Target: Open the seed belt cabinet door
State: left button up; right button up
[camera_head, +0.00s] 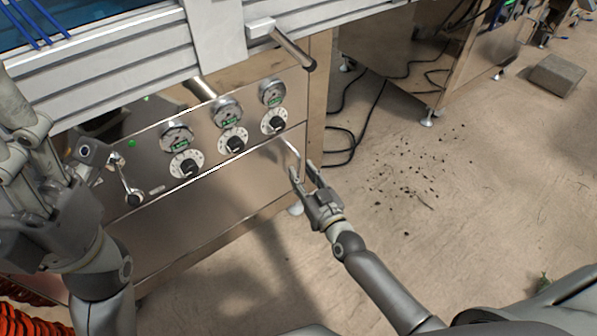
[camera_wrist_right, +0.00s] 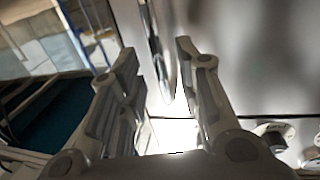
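The seed belt cabinet door is the plain brown metal panel (camera_head: 215,215) below the gauges, and it looks closed. A thin curved metal handle (camera_head: 289,151) stands at its upper right. My right gripper (camera_head: 302,170) is open just below and beside this handle, fingers pointing up toward it. In the right wrist view its two fingers (camera_wrist_right: 155,62) are spread. The slim handle (camera_wrist_right: 153,42) shows in the gap between them, not gripped; whether a finger touches it I cannot tell. My left gripper (camera_head: 50,140) is at the left edge, close to the camera, with its fingers apart and empty.
Above the door is a panel with several gauges (camera_head: 228,111) and knobs (camera_head: 233,141). A metal bar (camera_head: 294,48) juts out above. A small lever (camera_head: 130,190) is at the left. The floor (camera_head: 400,240) to the right is open, with scattered debris and black cables (camera_head: 350,135).

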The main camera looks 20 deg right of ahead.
jog(key=shift+w+a+b, duration=0.2)
jog(key=shift+w+b, duration=0.15)
jog(key=shift+w, duration=1.05)
jog(key=shift+c, duration=0.5)
grip_shut()
